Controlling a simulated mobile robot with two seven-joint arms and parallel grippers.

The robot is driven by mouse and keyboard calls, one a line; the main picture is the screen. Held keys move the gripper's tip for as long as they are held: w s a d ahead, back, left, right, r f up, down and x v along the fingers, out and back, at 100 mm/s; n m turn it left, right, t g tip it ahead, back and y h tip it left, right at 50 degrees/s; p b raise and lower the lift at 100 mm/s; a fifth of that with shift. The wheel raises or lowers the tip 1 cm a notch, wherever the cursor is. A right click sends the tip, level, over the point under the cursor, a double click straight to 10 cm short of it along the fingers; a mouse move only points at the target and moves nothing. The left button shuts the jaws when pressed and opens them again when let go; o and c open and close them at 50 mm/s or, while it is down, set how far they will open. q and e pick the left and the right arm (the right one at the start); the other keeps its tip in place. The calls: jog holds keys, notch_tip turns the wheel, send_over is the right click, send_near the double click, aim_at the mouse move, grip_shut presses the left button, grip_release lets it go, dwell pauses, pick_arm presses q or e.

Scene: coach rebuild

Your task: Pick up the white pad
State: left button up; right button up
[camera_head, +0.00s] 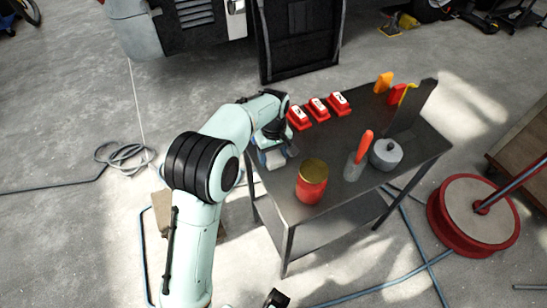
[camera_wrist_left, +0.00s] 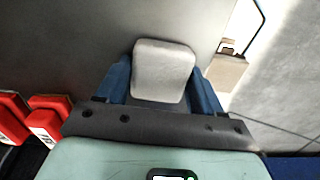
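The white pad (camera_wrist_left: 163,70) lies on the grey table top in the left wrist view, between the two blue fingers of my left gripper (camera_wrist_left: 162,82). The fingers stand apart, one close along each side of the pad; I cannot tell whether they press on it.
Several red blocks with white tops (camera_head: 318,109) stand behind the gripper. A red jar with a gold lid (camera_head: 312,182), a red-handled tool (camera_head: 362,148) and a grey round weight (camera_head: 386,152) stand to its right. A cable reel (camera_head: 452,212) is on the floor.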

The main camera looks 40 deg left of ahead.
aim_at(273, 155)
dwell(0.3)
pick_arm(q)
jog(key=shift+r, duration=0.15)
jog(key=shift+c, duration=0.7)
notch_tip(273, 155, up, 20)
jog(key=p, duration=0.4)
jog(key=shift+c, duration=1.2)
pick_arm(e)
notch_tip(273, 155, up, 4)
jog(key=shift+w+r, duration=0.1)
